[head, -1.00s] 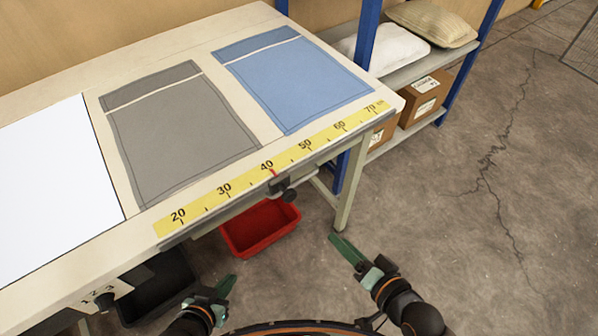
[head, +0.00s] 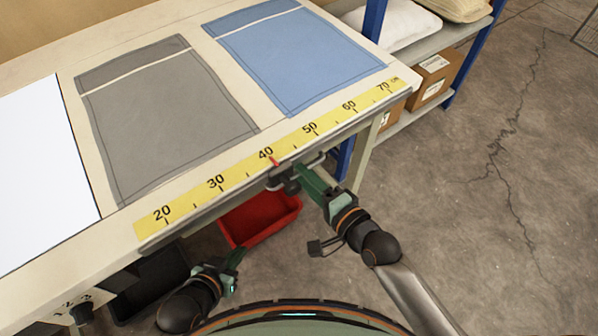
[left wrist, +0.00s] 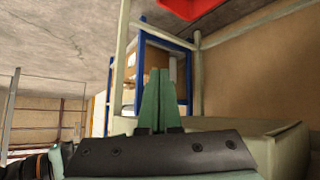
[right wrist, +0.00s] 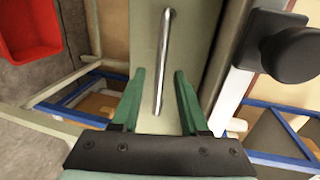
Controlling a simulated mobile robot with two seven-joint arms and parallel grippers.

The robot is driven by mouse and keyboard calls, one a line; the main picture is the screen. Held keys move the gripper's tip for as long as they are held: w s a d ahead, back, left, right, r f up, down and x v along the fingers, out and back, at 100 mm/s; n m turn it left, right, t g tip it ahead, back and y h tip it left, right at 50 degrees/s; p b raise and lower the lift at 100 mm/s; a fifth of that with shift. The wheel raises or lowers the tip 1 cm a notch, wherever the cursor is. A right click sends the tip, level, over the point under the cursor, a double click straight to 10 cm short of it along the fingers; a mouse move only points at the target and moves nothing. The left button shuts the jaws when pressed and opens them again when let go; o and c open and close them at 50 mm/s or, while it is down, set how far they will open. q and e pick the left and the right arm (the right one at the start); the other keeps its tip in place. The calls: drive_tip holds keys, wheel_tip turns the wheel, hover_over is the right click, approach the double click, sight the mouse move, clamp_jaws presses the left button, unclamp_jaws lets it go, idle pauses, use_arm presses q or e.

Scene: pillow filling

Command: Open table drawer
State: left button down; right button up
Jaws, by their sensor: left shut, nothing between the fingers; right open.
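The drawer front (right wrist: 195,45) is a grey-green panel with a straight metal bar handle (right wrist: 163,60) in the right wrist view. The head view hides this front under the tabletop. My right gripper (right wrist: 158,78) is open, with one green finger on each side of the handle. In the head view my right gripper (head: 302,172) is at the table's front edge, by the black clamp knob. Contact with the handle cannot be told. My left gripper (head: 238,258) is shut and empty, low in front of the table; its fingers (left wrist: 160,98) are together in the left wrist view.
A black knob (right wrist: 285,45) stands right of the handle, on the table edge (head: 290,186). A red bin (head: 258,220) and a dark bin (head: 150,285) sit under the table. Grey and blue covers (head: 165,115) (head: 295,60) lie on top. Floor at right is clear.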

drive_tip(key=shift+x, duration=1.2)
clamp_jaws()
drive_tip(key=shift+d, duration=0.1)
idle(0.5)
